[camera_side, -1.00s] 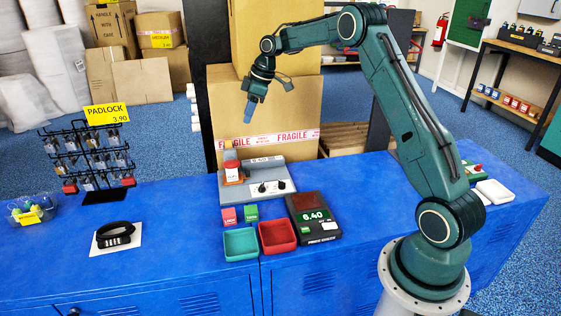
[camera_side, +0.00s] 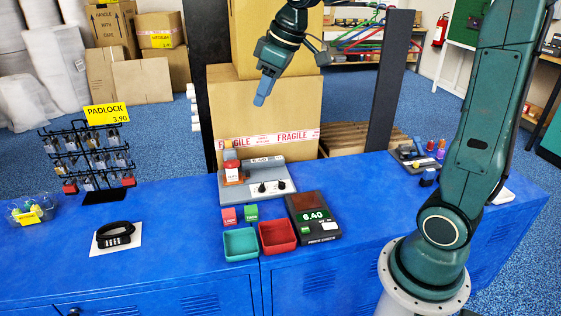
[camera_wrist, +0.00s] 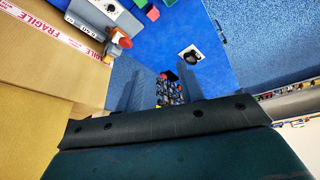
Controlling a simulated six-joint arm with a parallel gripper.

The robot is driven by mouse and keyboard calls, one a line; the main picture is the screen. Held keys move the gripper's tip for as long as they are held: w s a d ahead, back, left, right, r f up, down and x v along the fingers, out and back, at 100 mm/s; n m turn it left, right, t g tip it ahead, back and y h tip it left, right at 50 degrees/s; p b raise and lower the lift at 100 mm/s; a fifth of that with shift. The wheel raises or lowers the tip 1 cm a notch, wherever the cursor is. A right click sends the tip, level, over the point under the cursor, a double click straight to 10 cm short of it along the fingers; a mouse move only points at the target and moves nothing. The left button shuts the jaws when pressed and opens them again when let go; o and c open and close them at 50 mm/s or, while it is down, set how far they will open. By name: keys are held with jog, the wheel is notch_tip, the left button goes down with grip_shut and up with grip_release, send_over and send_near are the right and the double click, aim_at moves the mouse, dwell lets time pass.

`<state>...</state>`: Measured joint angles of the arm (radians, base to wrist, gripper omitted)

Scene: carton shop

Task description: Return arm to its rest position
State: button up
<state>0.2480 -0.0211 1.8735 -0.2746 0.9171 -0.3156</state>
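My gripper (camera_side: 263,94) hangs in the air above the blue bench (camera_side: 170,225), in front of the tall cartons, with its fingers pointing down and slightly left. In the wrist view its two grey-blue fingers (camera_wrist: 160,78) stand apart with nothing between them, so it is open and empty. The padlock rack (camera_wrist: 170,90) shows beyond the gap, well below. In the side view the fingers overlap edge-on. My arm's upper elbow is out of the side view at the top.
Tall cartons (camera_side: 235,115) stand close behind my gripper. A grey machine with a red and white top (camera_side: 257,182), a scale (camera_side: 313,218), a teal tray (camera_side: 240,244) and a red tray (camera_side: 277,237) are on the bench. A black strap lock (camera_side: 115,235) lies on a white card.

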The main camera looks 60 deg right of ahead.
jog(key=s+a+f+m, duration=0.1)
jog(key=s+a+f, duration=0.1)
jog(key=s, duration=0.9)
jog(key=s+a+f+m+t, duration=0.1)
jog(key=s+a+f+m, duration=0.1)
jog(key=s, duration=0.8)
jog(key=shift+s+a+m+h, duration=0.3)
jog(key=shift+s+a+h, duration=0.1)
jog(key=shift+a, duration=0.05)
